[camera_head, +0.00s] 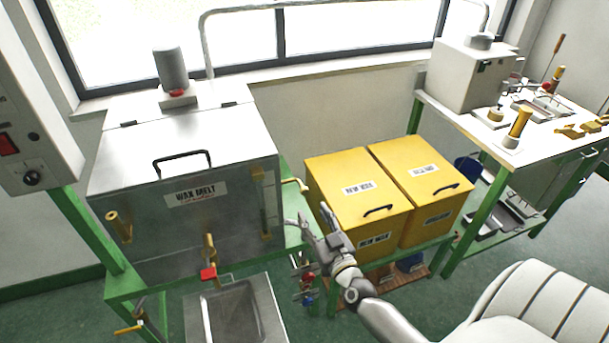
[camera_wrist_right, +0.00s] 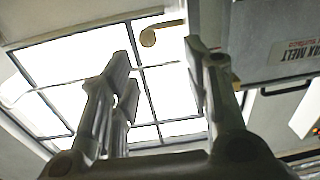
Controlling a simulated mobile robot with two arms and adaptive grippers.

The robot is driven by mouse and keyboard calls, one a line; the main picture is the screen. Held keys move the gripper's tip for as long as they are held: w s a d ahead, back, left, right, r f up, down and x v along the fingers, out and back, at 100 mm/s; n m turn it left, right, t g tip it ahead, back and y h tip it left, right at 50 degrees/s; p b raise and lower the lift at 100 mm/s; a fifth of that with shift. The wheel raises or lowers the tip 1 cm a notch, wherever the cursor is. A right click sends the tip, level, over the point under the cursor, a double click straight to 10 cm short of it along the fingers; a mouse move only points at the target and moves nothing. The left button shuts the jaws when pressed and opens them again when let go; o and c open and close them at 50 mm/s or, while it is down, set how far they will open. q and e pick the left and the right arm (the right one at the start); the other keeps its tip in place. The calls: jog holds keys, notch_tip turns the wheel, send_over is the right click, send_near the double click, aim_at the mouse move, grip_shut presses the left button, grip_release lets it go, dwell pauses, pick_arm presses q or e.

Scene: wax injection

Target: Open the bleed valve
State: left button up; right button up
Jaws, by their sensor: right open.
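The metal WAX MELT tank (camera_head: 235,225) stands on a green frame at the left. A brass lever (camera_head: 296,185) sticks out from its right side. A valve with a red handle (camera_head: 208,273) is low on its front, and a brass fitting (camera_head: 119,226) is at its front left. No label shows which is the bleed valve. My right gripper (camera_head: 308,228) is open and empty, right of the tank and below the brass lever. In the right wrist view a round-ended brass piece (camera_wrist_right: 148,38) shows beyond and between the open fingers (camera_wrist_right: 160,75), apart from them. My left gripper is not in view.
Two yellow bins (camera_head: 335,170) (camera_head: 425,165) stand right of my gripper. A metal tray (camera_head: 235,310) is below the tank front. Red and blue valve fittings (camera_head: 307,285) sit under the gripper. A white chair (camera_head: 535,300) is at the lower right, and a workbench (camera_head: 470,120) behind it.

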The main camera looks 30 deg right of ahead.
aim_at(305, 193)
jog(key=shift+m+g+h, duration=0.3)
jog(key=shift+m+h, duration=0.3)
jog(key=shift+m, duration=0.3)
jog(key=x, duration=0.7)
jog(key=d+x, duration=0.1)
jog(key=x, duration=0.2)
jog(key=shift+w+f, duration=0.15)
jog(key=shift+f, duration=0.05)
grip_shut()
